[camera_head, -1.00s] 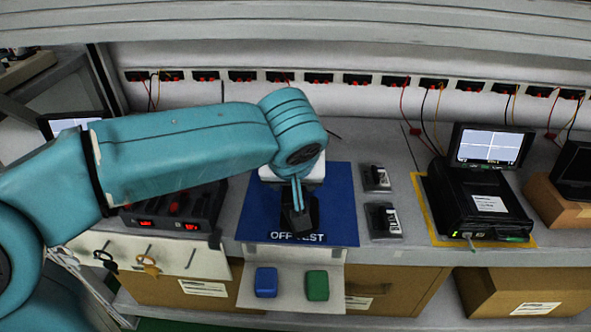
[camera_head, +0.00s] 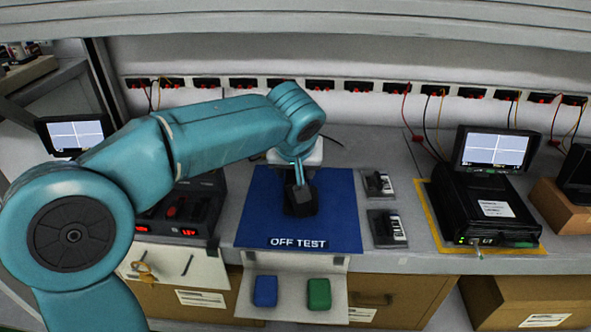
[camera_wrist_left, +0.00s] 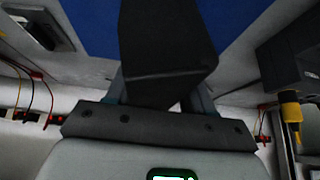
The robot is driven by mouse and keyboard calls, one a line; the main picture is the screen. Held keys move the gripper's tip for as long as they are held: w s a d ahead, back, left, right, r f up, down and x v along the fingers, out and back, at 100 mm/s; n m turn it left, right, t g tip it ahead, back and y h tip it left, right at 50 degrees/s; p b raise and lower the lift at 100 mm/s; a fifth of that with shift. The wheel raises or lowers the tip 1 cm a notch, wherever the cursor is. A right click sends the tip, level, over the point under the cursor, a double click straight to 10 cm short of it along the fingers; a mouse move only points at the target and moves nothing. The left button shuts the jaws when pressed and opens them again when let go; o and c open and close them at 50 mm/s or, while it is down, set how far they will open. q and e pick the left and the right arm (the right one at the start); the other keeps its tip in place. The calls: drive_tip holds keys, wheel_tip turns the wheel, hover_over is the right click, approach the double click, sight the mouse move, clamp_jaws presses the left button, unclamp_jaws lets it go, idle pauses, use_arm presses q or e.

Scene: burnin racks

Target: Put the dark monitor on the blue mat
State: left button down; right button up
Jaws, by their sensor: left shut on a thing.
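The blue mat (camera_head: 340,215), marked OFF TEST, lies on the bench in the middle of the head view. My left gripper (camera_head: 298,178) is above it, pointing down, shut on a small dark block (camera_head: 300,202). The block also fills the upper middle of the left wrist view (camera_wrist_left: 165,50), between the fingers, with blue mat behind it. I cannot tell whether it touches the mat, nor whether it is part of a monitor. A black unit with a dark screen (camera_head: 578,175) stands at the right edge, partly cut off. My right gripper is not in view.
A black monitor with a lit screen (camera_head: 493,148) stands on a yellow-edged area at right. Another lit screen (camera_head: 75,133) is at left. Two small black devices (camera_head: 380,184) (camera_head: 387,228) sit right of the mat. Blue (camera_head: 265,291) and green (camera_head: 318,293) pads are below it.

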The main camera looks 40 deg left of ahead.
use_arm(q)
drive_tip(key=shift+f, duration=0.15)
drive_tip(key=shift+c, duration=2.1)
unclamp_jaws()
drive_tip(key=shift+r, duration=0.45)
drive_tip(key=p+v, duration=0.2)
drive_tip(key=v, duration=0.4)
drive_tip(key=shift+p, duration=0.4)
drive_tip(key=shift+s+d+r, duration=0.2)
drive_tip(key=shift+s+r, duration=0.05)
drive_tip(key=shift+r, duration=0.1)
drive_tip(key=shift+s, duration=0.1)
